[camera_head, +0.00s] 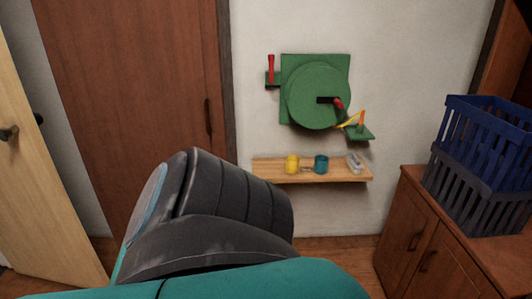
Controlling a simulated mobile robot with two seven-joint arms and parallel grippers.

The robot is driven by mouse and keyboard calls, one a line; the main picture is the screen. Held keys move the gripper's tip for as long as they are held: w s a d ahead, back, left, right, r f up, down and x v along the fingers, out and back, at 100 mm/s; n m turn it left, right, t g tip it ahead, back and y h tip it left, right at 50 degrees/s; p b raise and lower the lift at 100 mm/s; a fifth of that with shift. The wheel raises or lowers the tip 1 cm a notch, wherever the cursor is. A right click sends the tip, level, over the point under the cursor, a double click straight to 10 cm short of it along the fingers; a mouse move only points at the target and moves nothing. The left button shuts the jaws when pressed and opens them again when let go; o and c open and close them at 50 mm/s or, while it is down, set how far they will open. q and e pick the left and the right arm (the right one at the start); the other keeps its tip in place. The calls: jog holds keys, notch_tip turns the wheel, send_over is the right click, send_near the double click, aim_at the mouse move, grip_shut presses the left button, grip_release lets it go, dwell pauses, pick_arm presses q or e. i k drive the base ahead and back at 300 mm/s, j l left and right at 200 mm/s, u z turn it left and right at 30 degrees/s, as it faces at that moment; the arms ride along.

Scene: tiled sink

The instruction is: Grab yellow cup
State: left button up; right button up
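The yellow cup (292,165) stands upright on a narrow wooden shelf (330,177) fixed to the wall. A teal cup (321,165) stands just to its right on the same shelf. A large dark grey and teal part of my own arm fills the lower left and middle of the view, in front of and below the shelf's left end. No fingertips of either gripper show, so the grippers' places relative to the cup cannot be seen.
A small clear or grey item (354,163) sits on the shelf's right end. A green round device (318,95) hangs above. At right, a wooden cabinet (412,235) carries blue and grey crates (478,150). A brown door (135,100) is at left.

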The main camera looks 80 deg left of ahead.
aim_at(293, 165)
jog(key=u, duration=2.35)
jog(key=i+u, duration=0.1)
jog(key=u, duration=0.5)
jog(key=i+l+u, duration=0.65)
jog(key=k+l, duration=0.1)
